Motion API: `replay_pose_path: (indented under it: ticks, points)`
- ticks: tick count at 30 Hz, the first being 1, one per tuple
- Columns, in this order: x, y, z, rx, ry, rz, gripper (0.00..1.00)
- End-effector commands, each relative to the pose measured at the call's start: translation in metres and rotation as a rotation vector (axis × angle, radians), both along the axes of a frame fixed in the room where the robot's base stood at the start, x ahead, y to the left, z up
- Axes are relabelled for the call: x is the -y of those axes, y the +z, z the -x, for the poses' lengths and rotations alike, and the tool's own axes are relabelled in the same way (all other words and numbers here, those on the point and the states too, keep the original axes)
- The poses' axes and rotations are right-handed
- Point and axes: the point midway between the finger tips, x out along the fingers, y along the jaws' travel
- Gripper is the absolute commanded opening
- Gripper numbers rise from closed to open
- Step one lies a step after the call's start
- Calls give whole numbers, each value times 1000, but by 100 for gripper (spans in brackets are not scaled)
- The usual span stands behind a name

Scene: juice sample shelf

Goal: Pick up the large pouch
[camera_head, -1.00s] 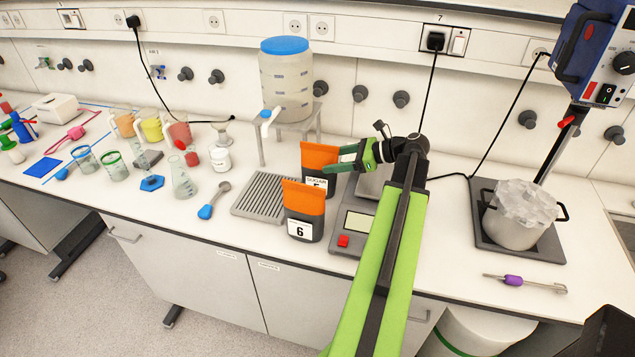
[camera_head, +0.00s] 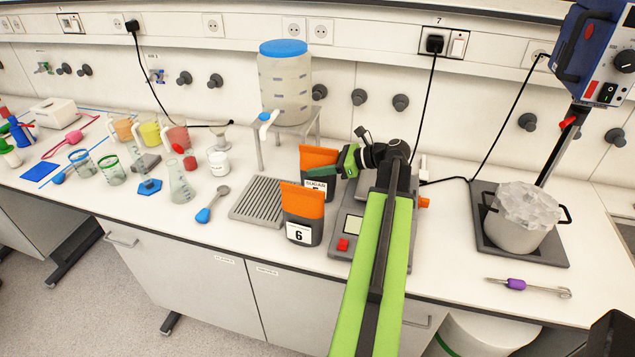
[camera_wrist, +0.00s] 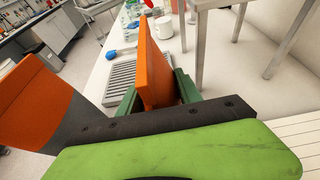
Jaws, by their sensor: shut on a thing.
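Two dark pouches with orange tops stand near the counter's front. The rear pouch (camera_head: 319,157), with a white label reading roughly "SUGAR", looks the larger. My gripper (camera_head: 326,172) is shut on its upper part, coming from the right. In the wrist view the orange top (camera_wrist: 155,65) stands between my green fingers (camera_wrist: 157,96). The rear pouch's lower part is hidden by the front pouch (camera_head: 302,213), labelled 6, so I cannot tell whether its base touches the counter. The front pouch also shows close at the left of the wrist view (camera_wrist: 32,98).
A grey grated tray (camera_head: 262,200) lies left of the pouches. A scale with a red button (camera_head: 343,244) stands right of them, partly under my arm. A dispenser jar (camera_head: 285,85) on a metal stand is behind. Glassware and a pot (camera_head: 518,220) stand farther off.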

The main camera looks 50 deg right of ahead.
Motion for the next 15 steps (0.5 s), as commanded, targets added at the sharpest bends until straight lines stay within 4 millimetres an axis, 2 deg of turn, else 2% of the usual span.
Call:
replay_pose_path:
  ticks: [1, 6, 15]
  points:
    - [0, 0, 0, 0, 1, 0, 21]
    - [0, 0, 0, -1, 1, 0, 0]
    - [-1, 1, 0, 1, 2, -2, 0]
